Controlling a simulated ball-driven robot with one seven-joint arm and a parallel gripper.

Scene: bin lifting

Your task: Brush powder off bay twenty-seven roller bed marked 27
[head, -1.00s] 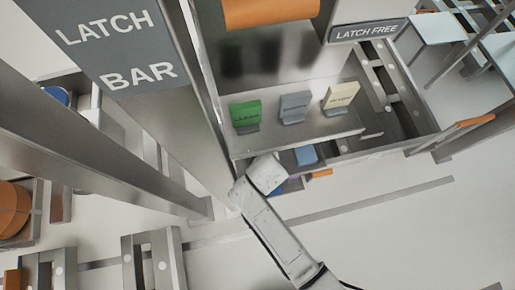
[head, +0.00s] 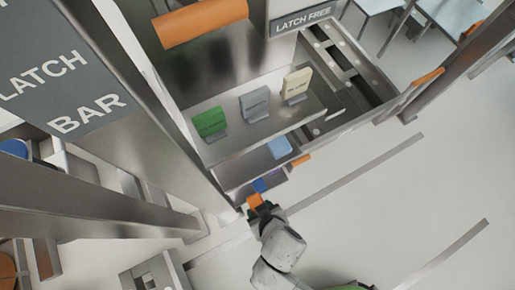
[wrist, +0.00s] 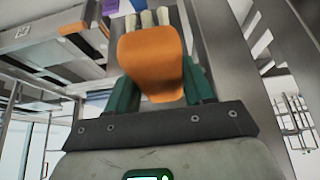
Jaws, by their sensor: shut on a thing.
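My gripper (wrist: 155,85) has green fingers and is shut on an orange block-like piece (wrist: 152,60), perhaps a brush handle. Several cream stubs show just beyond it, and I cannot tell whether they belong to it. In the head view my gripper (head: 262,212) is below the near corner of the cabinet, with the orange piece (head: 255,200) at its tip. A metal bed with rails and pale dots (head: 350,62) lies at upper right, under the LATCH FREE sign. No number 27 is readable, so I cannot tell whether it is the roller bed. No powder is discernible.
Green (head: 209,122), grey (head: 255,104) and cream (head: 296,85) blocks stand on a metal shelf. A blue block (head: 280,147) sits below it. A LATCH BAR panel (head: 60,85) and metal posts crowd the left. The floor at right is mostly open.

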